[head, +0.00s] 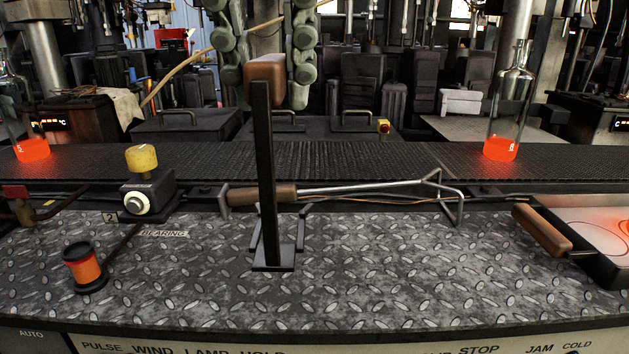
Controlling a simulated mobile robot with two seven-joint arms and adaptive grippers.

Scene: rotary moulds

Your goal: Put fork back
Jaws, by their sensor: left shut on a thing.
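The fork has a brown wooden handle (245,195) and a long bare metal shaft (350,186) that ends in a bent wire head (455,195). In the head view it lies crosswise along the far side of the patterned metal deck, in front of the dark conveyor. Its head end is by a bent metal rest. A black upright lever stands in front of the handle and hides a small part of it. I cannot make out either of my grippers in this view, and none shows on the fork.
The lever (267,170) has a brown grip. An orange spool (83,267) and a yellow knob (141,158) are at left. A tray (602,272) with a wooden handle is at right. Glowing glass bottles (502,135) stand on the conveyor (360,160). The deck's front right is clear.

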